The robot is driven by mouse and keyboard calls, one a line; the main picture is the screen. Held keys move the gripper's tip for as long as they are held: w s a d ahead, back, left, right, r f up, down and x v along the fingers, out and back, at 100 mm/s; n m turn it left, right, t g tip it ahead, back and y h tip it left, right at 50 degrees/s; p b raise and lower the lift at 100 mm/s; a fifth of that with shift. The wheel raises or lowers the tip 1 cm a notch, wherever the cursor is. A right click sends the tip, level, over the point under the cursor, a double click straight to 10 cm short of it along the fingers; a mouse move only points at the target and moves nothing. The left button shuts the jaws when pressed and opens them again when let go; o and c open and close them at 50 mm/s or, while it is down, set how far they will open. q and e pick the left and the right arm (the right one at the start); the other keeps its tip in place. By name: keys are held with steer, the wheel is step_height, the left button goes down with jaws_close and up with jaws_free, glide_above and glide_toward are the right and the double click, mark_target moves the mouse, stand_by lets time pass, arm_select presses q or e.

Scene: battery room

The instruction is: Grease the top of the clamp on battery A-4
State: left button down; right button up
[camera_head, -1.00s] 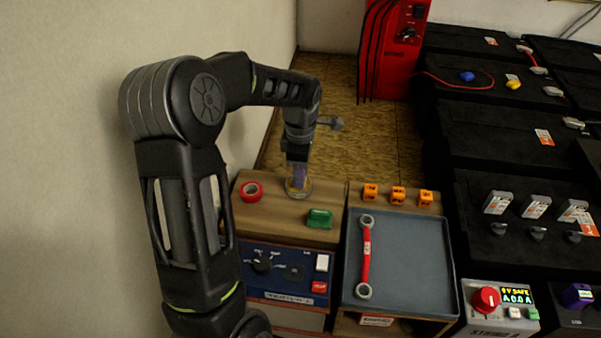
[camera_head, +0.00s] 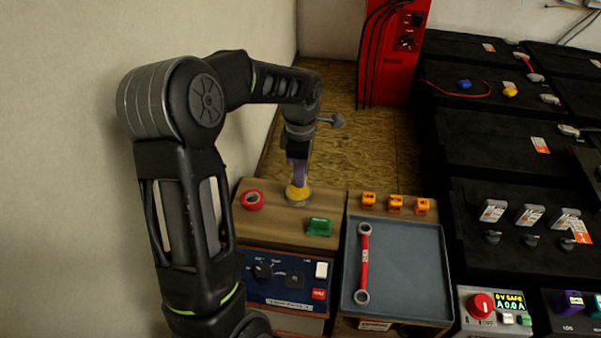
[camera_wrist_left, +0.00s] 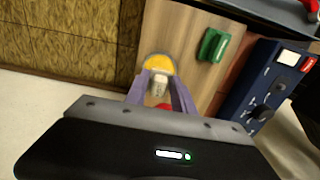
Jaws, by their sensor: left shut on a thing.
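My left gripper (camera_head: 298,180) points down over a small pot of yellow grease (camera_head: 298,195) on the wooden cart top. Its purple-grey fingers are shut on a small pale object (camera_wrist_left: 158,85), probably a brush, mostly hidden between them. In the left wrist view the yellow grease (camera_wrist_left: 160,63) lies just beyond the fingertips; I cannot tell whether the pale object touches it. Black batteries with pale clamps (camera_head: 530,213) stand at the right. Their labels are too small to read, so I cannot tell which is A-4. My right gripper is not in view.
Red tape (camera_head: 252,200) and a green block (camera_head: 319,227) lie near the pot. A grey tray (camera_head: 405,265) holds a red-handled wrench (camera_head: 364,265), with orange blocks (camera_head: 395,203) behind it. A red cabinet (camera_head: 392,55) stands at the back. The wall is close on the left.

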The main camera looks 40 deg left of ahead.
arm_select(q)
steer(key=shift+r+p, duration=0.8)
steer(key=shift+r, duration=0.65)
steer(key=m, duration=0.4)
steer(key=shift+m, duration=1.3)
steer(key=shift+w+d+r+m, duration=0.15)
steer(key=shift+w+d+m, duration=0.15)
steer(key=shift+m, duration=0.6)
steer(key=w+d+r+m+p, duration=0.1)
steer(key=w+d+r+m, duration=0.1)
steer(key=d+m, duration=0.5)
steer(key=w+d+r+m+p, duration=0.2)
steer(key=w+d+m, duration=0.1)
steer(key=d+m, duration=0.5)
steer(key=d, duration=0.3)
steer(key=shift+d+p, duration=0.2)
steer(key=shift+p, duration=0.1)
